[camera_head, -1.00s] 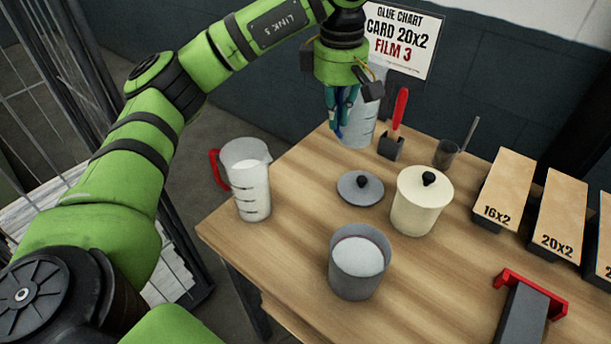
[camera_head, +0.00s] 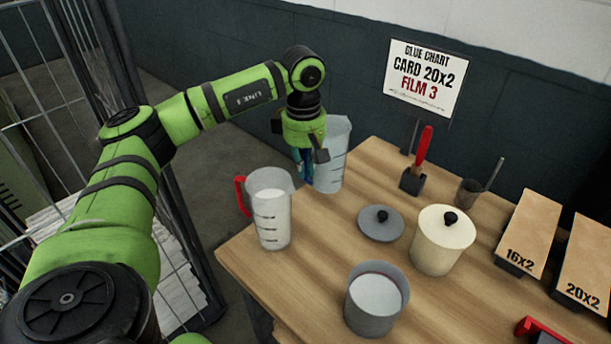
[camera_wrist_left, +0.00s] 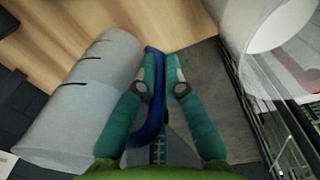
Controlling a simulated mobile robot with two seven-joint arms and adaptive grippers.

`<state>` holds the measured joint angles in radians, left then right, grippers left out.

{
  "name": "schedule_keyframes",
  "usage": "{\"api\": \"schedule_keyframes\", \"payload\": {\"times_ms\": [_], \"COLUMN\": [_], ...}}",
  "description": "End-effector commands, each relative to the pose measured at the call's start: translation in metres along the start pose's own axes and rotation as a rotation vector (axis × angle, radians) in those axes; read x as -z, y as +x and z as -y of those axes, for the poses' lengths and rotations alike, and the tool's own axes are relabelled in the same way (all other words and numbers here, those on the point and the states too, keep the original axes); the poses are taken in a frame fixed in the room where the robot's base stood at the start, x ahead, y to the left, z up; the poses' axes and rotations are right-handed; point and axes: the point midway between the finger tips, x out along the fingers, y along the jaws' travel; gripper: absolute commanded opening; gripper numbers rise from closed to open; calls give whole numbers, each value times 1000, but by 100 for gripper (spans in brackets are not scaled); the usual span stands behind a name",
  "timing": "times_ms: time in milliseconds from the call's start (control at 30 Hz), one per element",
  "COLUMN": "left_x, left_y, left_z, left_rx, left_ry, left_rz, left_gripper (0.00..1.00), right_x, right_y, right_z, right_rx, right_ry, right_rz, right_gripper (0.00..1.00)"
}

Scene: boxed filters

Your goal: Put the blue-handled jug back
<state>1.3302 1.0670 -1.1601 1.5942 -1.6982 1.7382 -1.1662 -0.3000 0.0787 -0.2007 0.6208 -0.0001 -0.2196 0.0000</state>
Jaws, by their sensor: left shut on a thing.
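The blue-handled jug (camera_head: 334,160) is a clear, marked jug at the table's back left edge in the head view. My left gripper (camera_head: 304,178) is on its left side. In the left wrist view, the gripper (camera_wrist_left: 163,70) is shut on the blue handle (camera_wrist_left: 153,100), and the jug's body (camera_wrist_left: 80,105) lies to the left of the fingers. The jug looks nearly upright and held up at the edge; its gap to the table is hard to judge. My right gripper is not in view.
A red-handled jug (camera_head: 272,215) with white contents stands at the table's left edge, close by. A grey lid (camera_head: 380,226), cream pot (camera_head: 440,245), grey pot (camera_head: 375,302) and red-handled brush (camera_head: 422,150) stand on the table (camera_head: 310,270). A wire cage is at left.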

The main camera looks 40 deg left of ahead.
Motion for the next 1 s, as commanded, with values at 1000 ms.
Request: {"api": "schedule_keyframes", "payload": {"times_ms": [1000], "left_x": [0], "left_y": [42], "left_z": [2], "left_rx": [2], "left_ry": [-1], "left_rz": [0], "left_gripper": [34], "right_x": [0], "right_y": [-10], "right_z": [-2], "right_rx": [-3], "right_ry": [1], "right_rz": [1], "right_gripper": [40]}}
